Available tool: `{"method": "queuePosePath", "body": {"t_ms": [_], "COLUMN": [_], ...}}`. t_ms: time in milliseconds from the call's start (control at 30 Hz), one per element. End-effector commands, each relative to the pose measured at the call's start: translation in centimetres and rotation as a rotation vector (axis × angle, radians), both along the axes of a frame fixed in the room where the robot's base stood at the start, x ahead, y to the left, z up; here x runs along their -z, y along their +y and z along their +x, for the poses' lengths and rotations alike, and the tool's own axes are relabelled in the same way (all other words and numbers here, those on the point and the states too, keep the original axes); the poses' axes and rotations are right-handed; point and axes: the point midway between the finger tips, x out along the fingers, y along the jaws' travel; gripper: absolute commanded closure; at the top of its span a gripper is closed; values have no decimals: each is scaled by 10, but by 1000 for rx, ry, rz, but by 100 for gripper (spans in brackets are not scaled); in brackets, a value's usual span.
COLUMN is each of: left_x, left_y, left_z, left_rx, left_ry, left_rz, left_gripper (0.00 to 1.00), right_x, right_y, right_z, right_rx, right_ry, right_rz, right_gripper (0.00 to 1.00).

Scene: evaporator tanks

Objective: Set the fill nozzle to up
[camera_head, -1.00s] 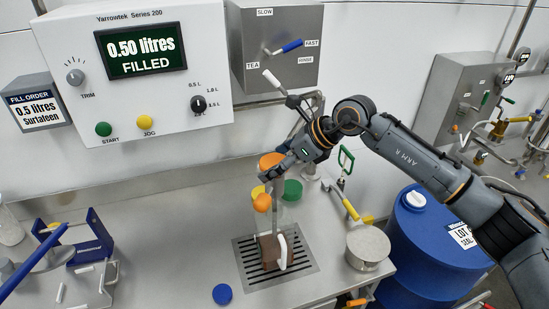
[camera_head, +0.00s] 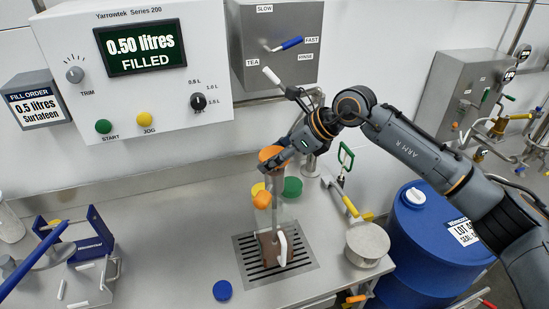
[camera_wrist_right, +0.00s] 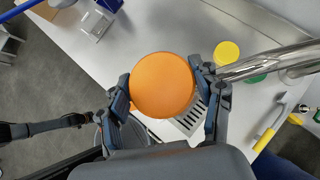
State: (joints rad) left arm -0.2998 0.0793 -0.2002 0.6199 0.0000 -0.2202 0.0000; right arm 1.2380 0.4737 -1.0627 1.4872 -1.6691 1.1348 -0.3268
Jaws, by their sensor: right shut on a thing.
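The fill nozzle is a slim vertical metal pipe (camera_head: 274,205) over the drain grate, with a round orange knob (camera_head: 271,155) at its top. A smaller orange knob (camera_head: 262,200) sits lower on it. My right gripper (camera_head: 275,165) is at the top knob. In the right wrist view the orange knob (camera_wrist_right: 162,85) fills the space between the fingers of my right gripper (camera_wrist_right: 165,80), which is shut on it. My left gripper is not in view.
A control box (camera_head: 140,70) reads 0.50 litres FILLED. A grey box with lever handles (camera_head: 275,40) is behind my arm. Yellow and green discs (camera_head: 292,187) lie behind the nozzle.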

Motion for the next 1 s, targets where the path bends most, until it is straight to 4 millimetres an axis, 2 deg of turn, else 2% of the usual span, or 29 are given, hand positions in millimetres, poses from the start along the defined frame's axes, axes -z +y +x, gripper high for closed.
{"method": "queuePosePath", "body": {"t_ms": [33,167,400,600,800,1000], "left_x": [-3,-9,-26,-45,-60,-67], "left_y": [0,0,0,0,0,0], "left_z": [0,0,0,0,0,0], "left_rx": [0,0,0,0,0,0], "left_ry": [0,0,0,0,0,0], "left_rz": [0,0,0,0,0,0], "left_gripper": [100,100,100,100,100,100], "right_x": [-16,-51,-130,-190,-231,-251], "right_y": [0,0,1,1,0,1], "right_z": [2,2,2,2,2,2], "right_rx": [1,2,3,1,3,2], "right_ry": [-10,-13,-13,-13,-12,-11], "right_rz": [5,7,9,10,10,11], "right_gripper": [92,92,92,92,92,92]}}
